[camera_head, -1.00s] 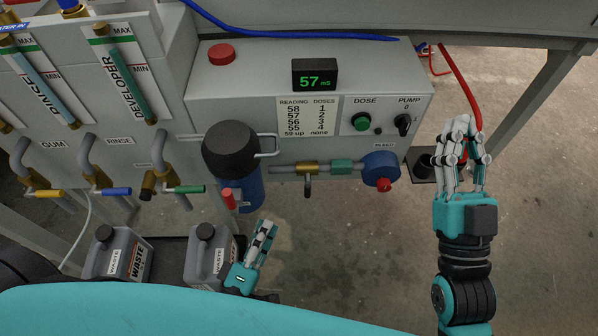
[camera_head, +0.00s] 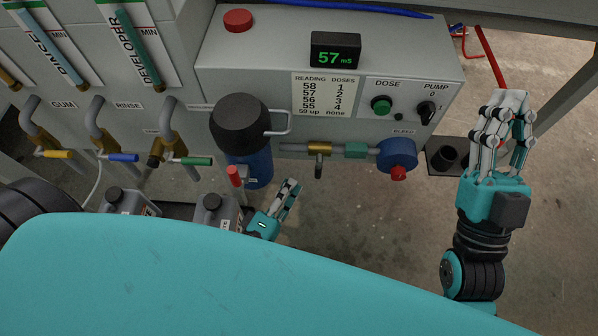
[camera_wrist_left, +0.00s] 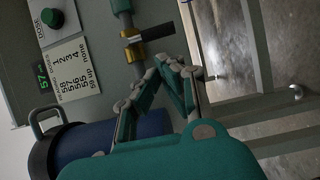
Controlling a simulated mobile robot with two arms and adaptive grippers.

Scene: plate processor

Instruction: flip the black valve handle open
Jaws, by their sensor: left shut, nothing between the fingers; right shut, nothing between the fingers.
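The black valve handle (camera_head: 319,170) hangs down from a brass valve (camera_head: 319,148) on the horizontal pipe below the grey pump panel. In the left wrist view the black handle (camera_wrist_left: 150,36) sticks out sideways from the brass valve (camera_wrist_left: 134,50), just beyond the fingertips. My left gripper (camera_head: 291,187) is shut and empty, below and left of the handle, with a small visible gap. Its fingertips also show in the left wrist view (camera_wrist_left: 166,66). My right gripper (camera_head: 510,112) is shut and empty, right of the panel and away from the valve.
A blue filter housing with a black cap (camera_head: 241,124) and a red-handled tap (camera_head: 234,176) stand left of the valve. A blue pipe end with a red bleed knob (camera_head: 398,172) is to the right. Grey waste canisters (camera_head: 214,212) stand below. Open floor lies below the pipe.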

